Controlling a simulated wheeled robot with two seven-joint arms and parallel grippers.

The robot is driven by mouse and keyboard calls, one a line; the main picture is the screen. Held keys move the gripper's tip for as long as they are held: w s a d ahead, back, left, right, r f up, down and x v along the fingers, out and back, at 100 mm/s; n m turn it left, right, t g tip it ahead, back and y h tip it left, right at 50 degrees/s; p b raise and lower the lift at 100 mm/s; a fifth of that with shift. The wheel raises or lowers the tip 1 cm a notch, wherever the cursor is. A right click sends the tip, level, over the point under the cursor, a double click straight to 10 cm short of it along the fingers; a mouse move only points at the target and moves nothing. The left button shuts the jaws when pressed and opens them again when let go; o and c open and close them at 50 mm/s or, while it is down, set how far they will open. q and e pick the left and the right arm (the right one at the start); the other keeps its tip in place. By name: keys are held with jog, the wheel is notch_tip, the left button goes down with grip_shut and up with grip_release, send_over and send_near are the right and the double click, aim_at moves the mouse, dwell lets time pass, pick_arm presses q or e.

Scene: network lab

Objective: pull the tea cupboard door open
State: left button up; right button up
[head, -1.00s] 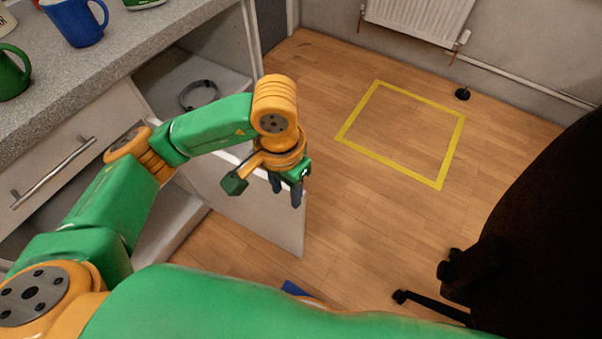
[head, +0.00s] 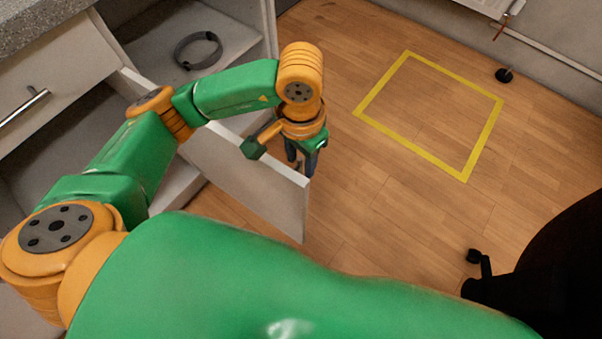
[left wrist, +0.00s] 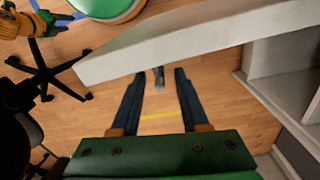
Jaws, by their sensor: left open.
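The tea cupboard door (head: 245,182) is a white panel standing open, swung out from the cupboard front over the floor. In the left wrist view the door (left wrist: 190,42) crosses the upper part as a pale slab. My left gripper (head: 302,168) is at the door's outer end, fingers pointing down. Its two dark fingers are apart in the left wrist view (left wrist: 157,75), with a small grey piece, perhaps the door handle (left wrist: 158,80), showing between their tips. Whether they touch it, I cannot tell.
A dark coiled cable (head: 198,50) lies on a shelf inside the open cupboard. A drawer with a metal handle (head: 24,107) is at left under the grey worktop (head: 35,22). A dark chair (head: 560,265) stands at right. The floor inside the yellow tape square (head: 432,115) is clear.

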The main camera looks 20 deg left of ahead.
pick_arm(q)
notch_tip(320, 180, down, 6)
jog(key=shift+r, duration=0.1)
jog(key=shift+c, duration=0.2)
grip_shut()
dwell(1.2)
